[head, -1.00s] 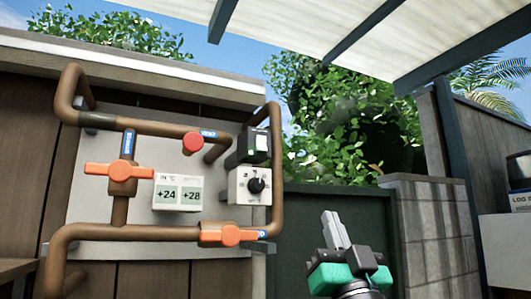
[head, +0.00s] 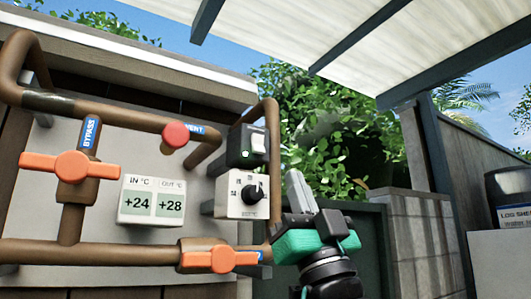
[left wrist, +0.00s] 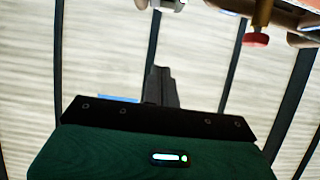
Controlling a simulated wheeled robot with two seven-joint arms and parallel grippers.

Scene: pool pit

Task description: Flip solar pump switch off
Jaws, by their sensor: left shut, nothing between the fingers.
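A dark switch box (head: 240,150) with a white rocker (head: 258,143) and a small lit green lamp is mounted at the right of the pipe panel. Below it is a white dial box (head: 232,195) with a black knob (head: 252,194). My left gripper (head: 297,188) is shut and empty, pointing upward just right of the dial box and lower than the rocker in the head view. It appears apart from both boxes. In the left wrist view its shut fingers (left wrist: 160,85) show with nothing between them. My right gripper is not in view.
Copper pipes carry a left orange valve handle (head: 70,167), a lower orange handle (head: 220,260) and a red knob (head: 176,135). A vertical pipe (head: 274,170) runs between the boxes and my gripper in the picture. A temperature display (head: 152,200) sits left.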

